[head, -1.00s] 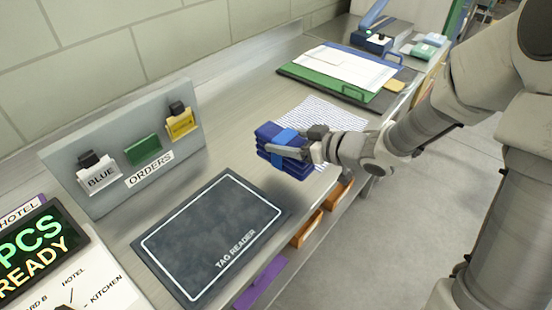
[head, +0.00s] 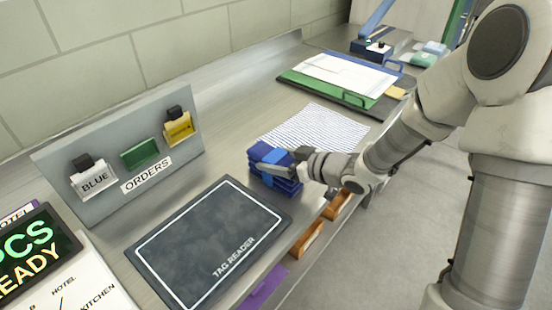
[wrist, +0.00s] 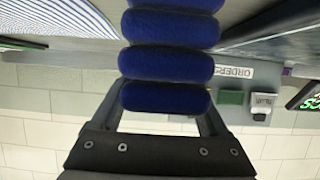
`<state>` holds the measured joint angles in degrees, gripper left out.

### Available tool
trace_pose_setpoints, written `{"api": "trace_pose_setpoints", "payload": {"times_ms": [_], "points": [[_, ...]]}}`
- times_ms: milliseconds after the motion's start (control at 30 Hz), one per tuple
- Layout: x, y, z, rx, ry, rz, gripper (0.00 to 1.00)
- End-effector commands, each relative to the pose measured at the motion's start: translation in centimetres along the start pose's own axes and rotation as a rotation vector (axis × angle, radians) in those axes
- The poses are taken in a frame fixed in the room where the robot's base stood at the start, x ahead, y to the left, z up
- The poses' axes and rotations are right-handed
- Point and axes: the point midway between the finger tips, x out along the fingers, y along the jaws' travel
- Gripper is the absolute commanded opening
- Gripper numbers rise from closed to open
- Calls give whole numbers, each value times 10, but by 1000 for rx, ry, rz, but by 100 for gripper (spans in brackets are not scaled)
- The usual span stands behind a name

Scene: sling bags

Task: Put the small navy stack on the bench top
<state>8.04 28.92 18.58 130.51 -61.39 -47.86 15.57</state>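The small navy stack (head: 260,153) is several folded navy pieces with a lighter blue band on top. It is level, at or just above the bench top (head: 222,120), between the tag reader and a striped cloth. I cannot tell whether its underside touches the metal. My gripper (head: 276,169) reaches in from the right and is shut on the stack. In the wrist view the stack (wrist: 168,67) fills the space between the two fingers, its rounded folds facing the camera.
The dark tag reader mat (head: 205,240) lies just left of the stack. The striped cloth (head: 318,130) lies behind it. An orders board (head: 120,165) with tags stands at the left. Green and blue folders (head: 335,83) lie farther back. The bench's front edge and orange handles (head: 306,238) are close.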

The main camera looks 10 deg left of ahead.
Motion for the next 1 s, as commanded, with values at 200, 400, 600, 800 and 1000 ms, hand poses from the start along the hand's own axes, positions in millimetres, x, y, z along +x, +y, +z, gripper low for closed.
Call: {"api": "trace_pose_setpoints", "payload": {"times_ms": [200,400,600,800,1000], "points": [[0,0,0,0,-1,0,100],[-1,0,-3,0,0,0,100],[-29,1,-5,2,-1,5,100],[-74,2,-6,1,0,6,100],[-108,1,-5,0,-1,3,100]]}}
